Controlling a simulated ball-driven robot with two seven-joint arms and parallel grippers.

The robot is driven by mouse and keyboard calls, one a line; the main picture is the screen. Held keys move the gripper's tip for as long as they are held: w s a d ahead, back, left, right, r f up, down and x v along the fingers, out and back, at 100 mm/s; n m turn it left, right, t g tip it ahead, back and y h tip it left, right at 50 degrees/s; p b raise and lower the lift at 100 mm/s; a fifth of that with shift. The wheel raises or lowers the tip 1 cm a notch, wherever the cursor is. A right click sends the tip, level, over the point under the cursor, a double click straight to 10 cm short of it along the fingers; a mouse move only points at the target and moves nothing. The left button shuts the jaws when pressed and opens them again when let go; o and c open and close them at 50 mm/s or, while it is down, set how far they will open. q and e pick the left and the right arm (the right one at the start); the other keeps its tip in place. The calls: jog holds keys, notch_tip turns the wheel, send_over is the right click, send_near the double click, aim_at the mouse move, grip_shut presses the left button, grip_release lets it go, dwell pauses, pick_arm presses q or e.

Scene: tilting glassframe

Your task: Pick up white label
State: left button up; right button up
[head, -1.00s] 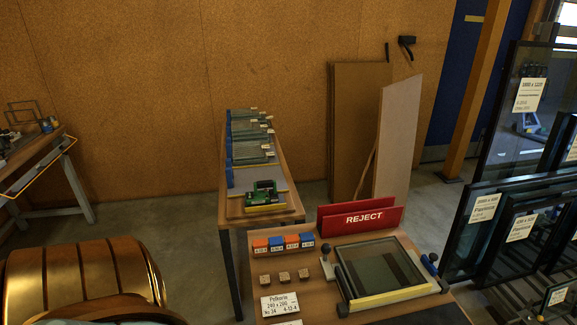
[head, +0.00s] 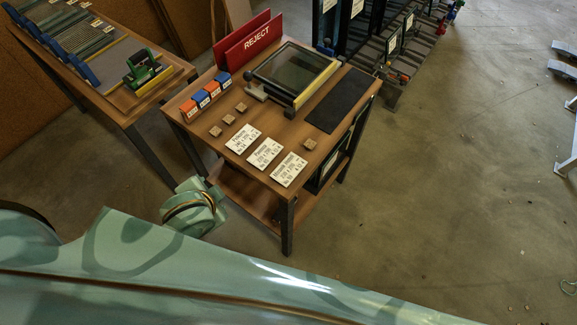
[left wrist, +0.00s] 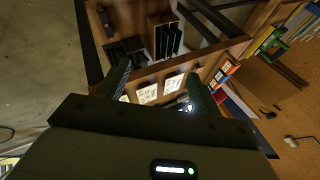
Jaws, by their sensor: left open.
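Three white labels with black print lie flat on the wooden table in the head view: a left label (head: 243,138), a middle label (head: 265,154) and a right label (head: 289,169). In the left wrist view, white labels (left wrist: 147,93) show between and beyond the fingers. My left gripper (left wrist: 158,72) is open and empty, its two dark fingers spread apart, with the labels some way off. Its fingers cannot be made out in the head view. My right gripper is not in view.
The table (head: 221,165) also holds small wooden blocks (head: 228,119), orange and blue blocks (head: 201,98), a red REJECT sign (head: 248,42), a framed glass pane (head: 293,72) and a dark mat (head: 338,100). Open floor (head: 460,180) lies to the right.

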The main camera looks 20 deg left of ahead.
pick_arm(q)
jog(key=w+d+r+g+h, duration=0.1)
jog(key=w+d+r+h, duration=0.2)
jog(key=d, duration=0.4)
jog(key=w+d+r+m+h, duration=0.1)
jog(key=w+d+r, duration=0.1)
jog(key=w+d, duration=0.35)
jog(key=w+d+r+g+h, duration=0.1)
jog(key=w+d+r+h, duration=0.2)
jog(key=d, duration=0.6)
jog(key=n+g+y+b, duration=0.4)
jog(key=b, duration=0.1)
send_over(289, 168)
notch_tip(289, 168, down, 9)
jog(key=shift+a+f, duration=0.1)
jog(key=shift+a, duration=0.05)
notch_tip(289, 168, down, 5)
jog(key=b, duration=0.4)
jog(key=shift+f, duration=0.2)
jog(key=shift+r, duration=0.15)
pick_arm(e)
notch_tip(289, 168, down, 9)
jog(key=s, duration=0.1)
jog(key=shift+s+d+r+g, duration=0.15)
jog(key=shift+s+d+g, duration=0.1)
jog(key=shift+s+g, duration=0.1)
pick_arm(q)
jog(key=c, duration=0.7)
